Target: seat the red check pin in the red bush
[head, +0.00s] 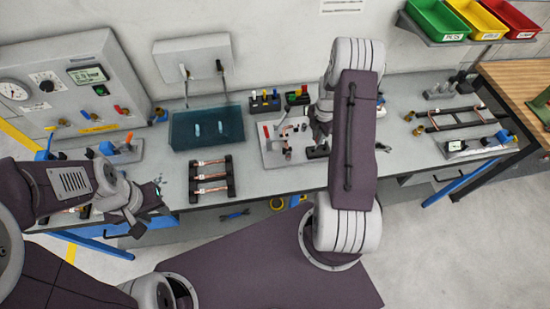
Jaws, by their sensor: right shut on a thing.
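My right gripper (318,130) is over the light fixture plate (272,158) at the middle of the bench, mostly hidden behind my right arm. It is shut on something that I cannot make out. The plate carries a red-handled clamp (266,131) and small copper-coloured and dark parts (288,153). A small red top (304,89) shows in a dark rack (296,100) behind the plate; I cannot tell whether it is the check pin. I cannot pick out the red bush. My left gripper (155,195) is at the bench's front left, its jaws too small to read.
Left of the plate lie a dark rack with copper tubes (211,178) and a teal tray (180,138). Another dark rack (264,103) holds coloured tops. A gauge panel (75,85) stands at the left, a tube frame (462,118) at the right. Bare bench shows between tube rack and plate.

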